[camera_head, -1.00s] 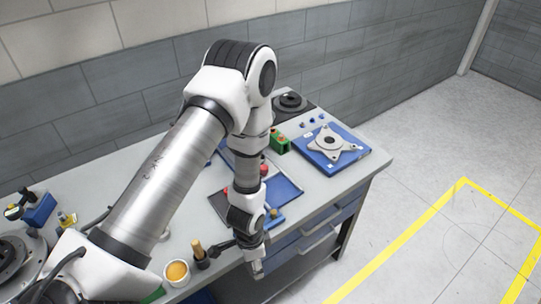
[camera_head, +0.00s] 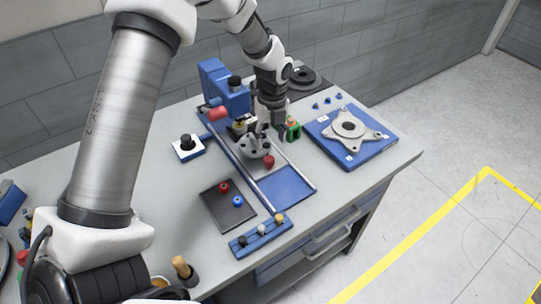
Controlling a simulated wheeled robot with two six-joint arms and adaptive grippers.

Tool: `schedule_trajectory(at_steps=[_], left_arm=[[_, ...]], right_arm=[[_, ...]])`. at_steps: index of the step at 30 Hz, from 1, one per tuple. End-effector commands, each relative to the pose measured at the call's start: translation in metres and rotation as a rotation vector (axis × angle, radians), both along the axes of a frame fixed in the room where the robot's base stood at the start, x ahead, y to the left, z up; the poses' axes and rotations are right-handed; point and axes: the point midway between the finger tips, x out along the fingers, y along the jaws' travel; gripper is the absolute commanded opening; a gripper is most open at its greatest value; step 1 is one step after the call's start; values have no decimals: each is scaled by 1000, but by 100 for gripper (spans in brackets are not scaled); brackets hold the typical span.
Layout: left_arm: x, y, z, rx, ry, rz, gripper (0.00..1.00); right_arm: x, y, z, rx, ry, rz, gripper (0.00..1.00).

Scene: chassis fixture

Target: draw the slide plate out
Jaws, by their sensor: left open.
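The slide fixture (camera_head: 287,187) is a blue bed with two pale rails, running from the back of the bench towards its front edge. A grey slide plate (camera_head: 283,157) sits in the back part of the rails, with a red knob (camera_head: 269,161) near its front end and a grey disc with dark holes (camera_head: 251,150) beside the knob. My left gripper (camera_head: 266,133) is open and points down over the back part of the plate, behind the knob. It hides part of the plate. I cannot tell whether its fingers touch anything. My right gripper is out of view.
A blue machine block (camera_head: 222,88) with a red handle stands behind left. A green block (camera_head: 293,130) is close right of my gripper. A blue tray (camera_head: 345,150) holds a grey flange. A dark pad (camera_head: 228,206) and a blue peg rack (camera_head: 260,238) lie in front.

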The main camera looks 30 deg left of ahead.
Motion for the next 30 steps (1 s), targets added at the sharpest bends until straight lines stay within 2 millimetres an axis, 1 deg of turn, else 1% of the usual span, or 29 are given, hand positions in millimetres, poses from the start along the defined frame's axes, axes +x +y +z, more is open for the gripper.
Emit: schedule_trajectory(at_steps=[2,4,9,13,16,22,23,24,27,30], left_arm=[[0,0,-4,0,1,0,58],[-2,0,-15,0,4,1,58],[-3,1,-48,0,4,1,58],[-3,1,-68,1,3,1,58],[-3,1,-74,0,0,2,58],[-3,1,-75,0,0,2,58],[-3,1,-75,0,0,2,47],[-3,1,-75,0,0,2,33],[-3,1,-75,0,0,2,0],[-3,1,-75,0,0,2,0]], right_arm=[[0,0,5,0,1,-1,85],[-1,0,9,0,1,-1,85],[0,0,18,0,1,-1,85],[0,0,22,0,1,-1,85],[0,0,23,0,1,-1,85],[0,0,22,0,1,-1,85],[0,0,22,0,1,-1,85],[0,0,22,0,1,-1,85],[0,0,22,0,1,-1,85],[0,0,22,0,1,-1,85]])
